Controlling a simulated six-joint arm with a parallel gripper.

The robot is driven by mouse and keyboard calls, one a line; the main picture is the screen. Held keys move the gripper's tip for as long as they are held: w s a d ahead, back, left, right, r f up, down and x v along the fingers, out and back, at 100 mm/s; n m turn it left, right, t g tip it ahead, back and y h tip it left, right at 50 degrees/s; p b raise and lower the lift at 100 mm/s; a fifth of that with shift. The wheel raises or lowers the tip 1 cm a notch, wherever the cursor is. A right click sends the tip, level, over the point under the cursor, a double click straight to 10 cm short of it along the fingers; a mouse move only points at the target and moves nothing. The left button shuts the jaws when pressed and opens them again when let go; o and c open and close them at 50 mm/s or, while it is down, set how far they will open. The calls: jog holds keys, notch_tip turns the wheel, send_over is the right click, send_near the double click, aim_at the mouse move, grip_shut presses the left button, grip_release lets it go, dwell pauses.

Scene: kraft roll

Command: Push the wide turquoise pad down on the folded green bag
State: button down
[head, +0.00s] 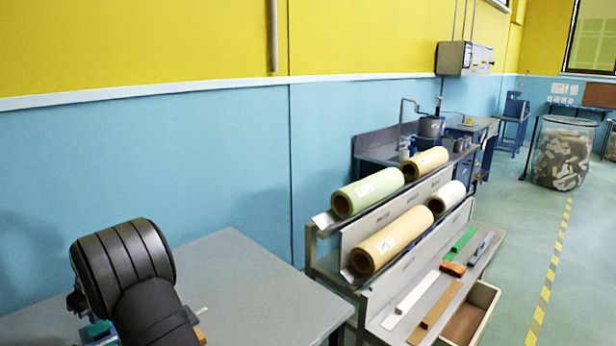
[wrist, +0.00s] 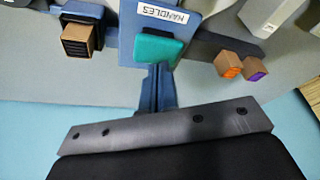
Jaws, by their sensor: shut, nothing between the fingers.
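The turquoise pad (wrist: 158,49) is in the upper middle of the wrist view, in front of a blue plate labelled HANDLES. A bit of turquoise (head: 98,329) also shows low at the left of the head view, beside my black arm. My gripper (wrist: 158,69) is in the wrist view, shut and empty, its tips pointing toward the pad. Whether the tips touch the pad I cannot tell. In the head view my arm hides the gripper. I cannot make out a folded green bag in either view.
Small wooden blocks with orange (wrist: 229,66) and purple (wrist: 255,72) faces are right of the pad. A block with a dark ribbed face (wrist: 77,41) is at its left. The grey table (head: 240,283) is clear on its right. A rack of paper rolls (head: 367,192) stands beyond.

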jog(key=shift+f, duration=0.15)
jog(key=shift+f, duration=1.5)
jog(key=shift+r, duration=3.6)
jog(key=shift+f, duration=0.15)
jog(key=shift+f, duration=2.35)
